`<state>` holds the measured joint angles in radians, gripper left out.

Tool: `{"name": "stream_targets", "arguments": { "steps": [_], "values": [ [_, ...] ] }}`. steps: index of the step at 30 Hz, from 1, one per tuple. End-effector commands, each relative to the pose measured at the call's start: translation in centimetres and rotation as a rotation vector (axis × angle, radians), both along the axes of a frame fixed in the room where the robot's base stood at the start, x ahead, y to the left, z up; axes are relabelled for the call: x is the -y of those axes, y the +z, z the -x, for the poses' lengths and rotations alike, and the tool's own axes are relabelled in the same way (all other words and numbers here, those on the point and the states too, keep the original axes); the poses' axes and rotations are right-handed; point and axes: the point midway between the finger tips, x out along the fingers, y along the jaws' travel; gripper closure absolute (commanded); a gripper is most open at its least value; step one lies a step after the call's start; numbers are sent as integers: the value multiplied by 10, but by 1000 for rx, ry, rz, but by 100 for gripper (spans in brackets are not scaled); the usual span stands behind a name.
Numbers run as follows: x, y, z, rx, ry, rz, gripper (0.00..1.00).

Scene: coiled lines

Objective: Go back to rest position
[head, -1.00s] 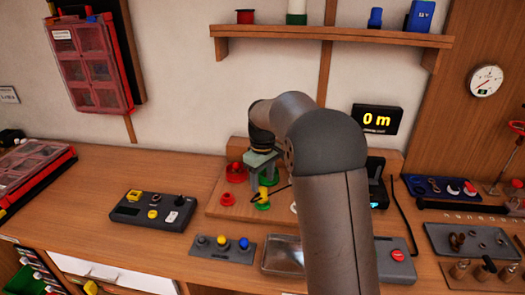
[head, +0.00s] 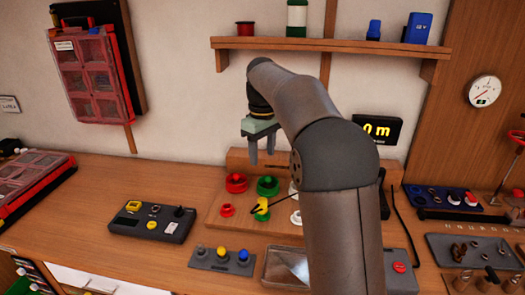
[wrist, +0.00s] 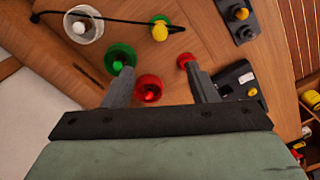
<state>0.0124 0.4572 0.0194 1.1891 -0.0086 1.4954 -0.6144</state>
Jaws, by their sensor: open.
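My gripper (head: 262,158) hangs from my raised arm above the wooden board (head: 215,198) on the bench, fingers pointing down. It is open and empty, with a clear gap between the fingers. It also shows in the wrist view (wrist: 158,78), with red and green spools below and beyond the fingers. My arm hides part of the board's right side.
A wall shelf (head: 330,44) with spools and a blue box is behind and above my gripper. A control box (head: 150,222) sits left of the board, and a strip with coloured knobs (head: 222,258) in front.

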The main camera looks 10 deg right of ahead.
Motion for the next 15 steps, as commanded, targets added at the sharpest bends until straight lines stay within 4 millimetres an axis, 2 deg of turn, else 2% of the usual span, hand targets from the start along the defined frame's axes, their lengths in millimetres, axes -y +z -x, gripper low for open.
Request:
{"name": "stream_targets", "arguments": {
  "steps": [5, 8, 11, 15],
  "values": [
    [-1, 0, 11, 1, -20, 0, 48],
    [-2, -3, 39, 5, -74, 0, 48],
    [-4, -13, 87, 11, -162, 0, 48],
    [-6, -40, 167, 24, -304, -4, 48]
  ]
}}
